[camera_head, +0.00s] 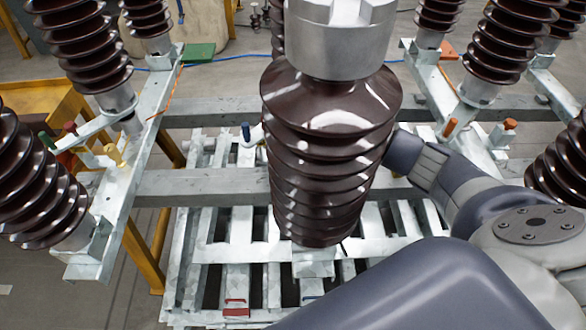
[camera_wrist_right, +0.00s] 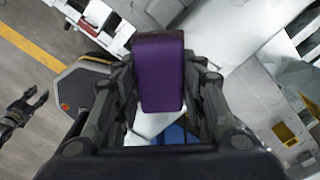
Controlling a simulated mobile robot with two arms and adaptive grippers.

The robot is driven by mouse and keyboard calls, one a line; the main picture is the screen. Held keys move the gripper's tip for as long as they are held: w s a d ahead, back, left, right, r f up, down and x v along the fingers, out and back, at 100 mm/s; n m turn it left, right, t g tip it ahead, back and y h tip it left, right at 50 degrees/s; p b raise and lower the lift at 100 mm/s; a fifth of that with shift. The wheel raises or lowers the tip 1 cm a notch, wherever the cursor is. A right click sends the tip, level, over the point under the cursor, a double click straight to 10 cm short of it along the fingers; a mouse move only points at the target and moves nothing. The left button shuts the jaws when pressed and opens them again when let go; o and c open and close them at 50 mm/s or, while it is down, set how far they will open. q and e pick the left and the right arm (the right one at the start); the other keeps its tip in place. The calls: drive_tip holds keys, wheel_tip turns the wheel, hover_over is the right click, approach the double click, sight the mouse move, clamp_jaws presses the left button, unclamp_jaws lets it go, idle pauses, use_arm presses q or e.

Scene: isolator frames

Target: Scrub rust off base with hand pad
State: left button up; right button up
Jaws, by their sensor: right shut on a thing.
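My right gripper (camera_wrist_right: 160,85) shows in the right wrist view, its dark fingers shut on a purple block-shaped hand pad (camera_wrist_right: 160,72). In the head view my right arm comes in from the right and passes behind the large brown insulator, which hides the gripper and pad. The galvanized base frame (camera_head: 222,185) lies under the insulators. I cannot make out rust on it or tell whether the pad touches it. A dark gripper, seemingly my left, hangs open and empty at the left of the wrist view (camera_wrist_right: 25,106).
The central brown insulator (camera_head: 325,150) stands close in front. More insulators (camera_head: 85,45) stand on steel beams at both sides. Red-handled (camera_head: 236,311), blue (camera_head: 245,131) and orange (camera_head: 449,127) items lie on or stick up from the frame. A yellow stand (camera_head: 148,255) is at left.

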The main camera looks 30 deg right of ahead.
drive_tip(key=shift+f+b, duration=0.75)
drive_tip(key=shift+f, duration=0.2)
drive_tip(key=shift+s+d, duration=0.45)
drive_tip(key=shift+d, duration=0.4)
drive_tip(key=shift+s+d, duration=0.4)
drive_tip(key=shift+d, duration=0.45)
drive_tip(key=shift+s+d, duration=0.45)
drive_tip(key=shift+d, duration=0.45)
drive_tip(key=shift+s+d, duration=0.45)
drive_tip(key=shift+d, duration=0.4)
